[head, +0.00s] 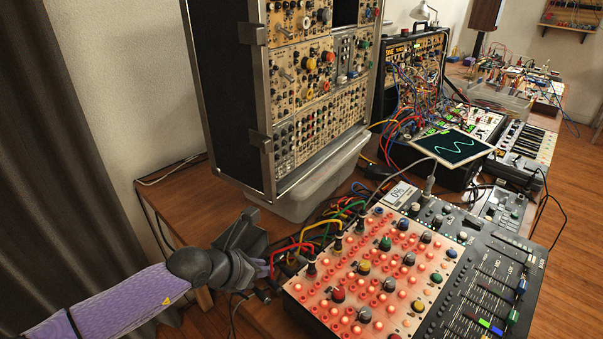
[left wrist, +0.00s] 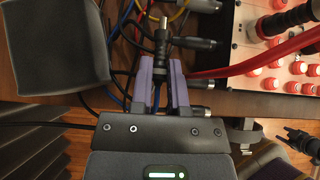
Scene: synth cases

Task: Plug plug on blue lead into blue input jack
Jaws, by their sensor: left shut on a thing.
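My left gripper (head: 263,268) is at the left edge of the panel with red-lit jacks (head: 350,262). In the left wrist view my left gripper (left wrist: 161,72) is shut on a black plug (left wrist: 161,42), its tip pointing away from my wrist, apart from the panel's face. The colour of the lead on this plug is hard to tell. I cannot pick out the blue input jack among the jacks.
Red leads (left wrist: 245,66) cross close to the right of my fingers, and other plugs and cables crowd the panel's left side. A tall modular cabinet (head: 228,90) stands behind on a grey bin (head: 310,195). A mixer (head: 490,285) adjoins the panel.

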